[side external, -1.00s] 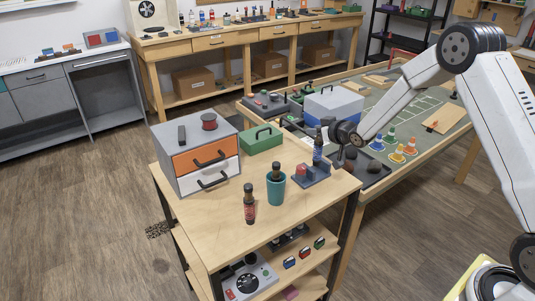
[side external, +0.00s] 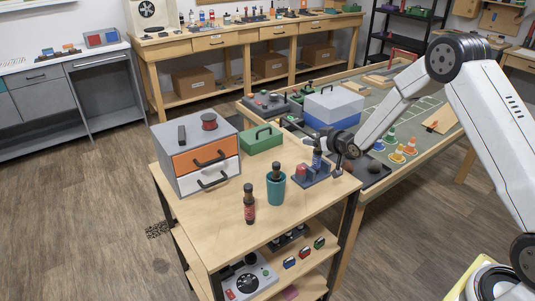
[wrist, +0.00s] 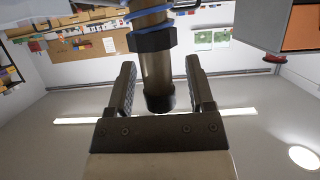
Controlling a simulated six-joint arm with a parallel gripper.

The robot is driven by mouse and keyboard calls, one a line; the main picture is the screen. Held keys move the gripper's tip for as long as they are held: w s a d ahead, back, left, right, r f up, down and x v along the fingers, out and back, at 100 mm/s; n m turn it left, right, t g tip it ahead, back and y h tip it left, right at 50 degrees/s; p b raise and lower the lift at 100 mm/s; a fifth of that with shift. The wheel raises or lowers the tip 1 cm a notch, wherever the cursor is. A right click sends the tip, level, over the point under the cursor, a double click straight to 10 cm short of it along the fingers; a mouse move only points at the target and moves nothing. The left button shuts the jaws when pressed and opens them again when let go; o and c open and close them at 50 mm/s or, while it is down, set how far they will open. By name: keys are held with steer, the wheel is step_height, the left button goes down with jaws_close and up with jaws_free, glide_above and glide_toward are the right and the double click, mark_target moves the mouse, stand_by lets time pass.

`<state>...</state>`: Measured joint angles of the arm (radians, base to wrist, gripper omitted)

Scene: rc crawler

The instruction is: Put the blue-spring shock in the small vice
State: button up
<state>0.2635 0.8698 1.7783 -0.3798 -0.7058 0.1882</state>
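The blue-spring shock (side external: 317,158) stands roughly upright at the small vice (side external: 311,178), which has a red part and a grey-blue base on the wooden cart top. I cannot tell whether the shock's lower end is between the jaws. My gripper (side external: 327,154) reaches in from the right at the shock's height. In the wrist view, my gripper (wrist: 161,92) has its two fingers on either side of the shock (wrist: 156,70), with a visible gap on each side. Blue rings and a dark collar show on the shock. The vice is not clear in that view.
A teal cup (side external: 275,190) holding a dark item and a dark bottle-like item (side external: 249,205) stand left of the vice. A green box (side external: 262,139) and a drawer unit (side external: 197,158) are behind. The cart's front right top is clear.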

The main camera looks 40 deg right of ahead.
steer(key=shift+r, duration=0.15)
steer(key=shift+s+r, duration=0.3)
steer(key=shift+s, duration=0.35)
steer(key=v, duration=1)
steer(key=shift+s, duration=0.3)
steer(key=s+a+g, duration=0.5)
steer(key=s+a, duration=0.1)
steer(key=s, duration=0.4)
steer(key=s+a+g, duration=0.5)
steer(key=s, duration=0.5)
steer(key=shift+s+a+g, duration=0.2)
steer(key=shift+a+g, duration=0.15)
steer(key=shift+g, duration=0.05)
